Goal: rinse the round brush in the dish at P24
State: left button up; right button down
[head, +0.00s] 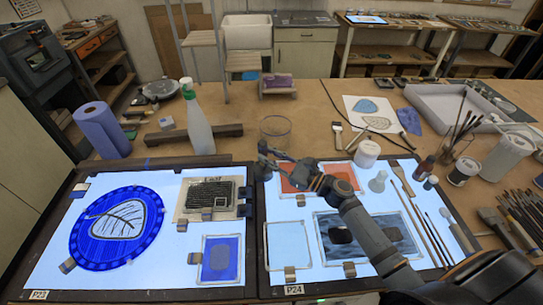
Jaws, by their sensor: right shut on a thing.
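A clear round glass dish (275,130) stands on the wooden bench just behind the light panel labelled P24 (300,277). My right gripper (272,155) is low at the panel's back left corner, just in front of the dish in the picture. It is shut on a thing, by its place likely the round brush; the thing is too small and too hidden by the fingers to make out. I cannot tell whether it touches the dish. My left gripper is not in view.
Several brushes and tools (428,225) lie on the right of the panel. A white jar (367,154) and a small clear bottle (378,182) stand near my right arm. Glass pieces lie on both panels.

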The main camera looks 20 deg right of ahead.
aim_at(266, 148)
jog(key=shift+f, duration=0.1)
jog(key=shift+d, duration=0.1)
jog(key=shift+b, duration=0.4)
dwell(0.9)
jog(key=shift+s+a+r+p, duration=0.1)
jog(key=shift+s+r+p, duration=0.1)
jog(key=shift+r+p, duration=0.4)
jog(key=shift+s+a+r+p, duration=0.1)
jog(key=shift+s+r+p, duration=0.05)
jog(key=shift+r+p, duration=0.4)
jog(key=shift+s+a+r+p, duration=0.1)
jog(key=shift+s+r+p, duration=0.1)
jog(key=shift+r+p, duration=0.4)
